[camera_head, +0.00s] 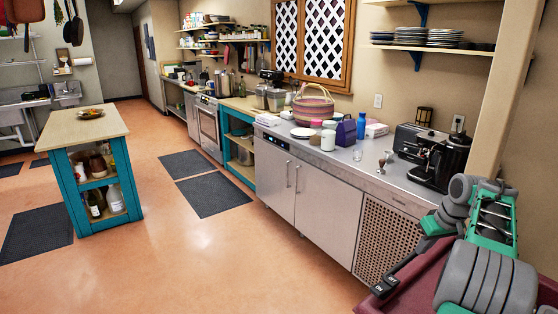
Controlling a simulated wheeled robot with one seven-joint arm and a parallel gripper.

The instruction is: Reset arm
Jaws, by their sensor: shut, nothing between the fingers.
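My arm is folded at the lower right of the head view, with grey rounded joints and green parts above a dark red part of my body. I cannot make out my gripper or its fingers among these links. Nothing held by the arm shows.
A long counter (345,171) runs along the right wall, close to my arm. It carries a black coffee machine (440,165), a woven basket (313,108) and small items. A teal island (95,180) stands left.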

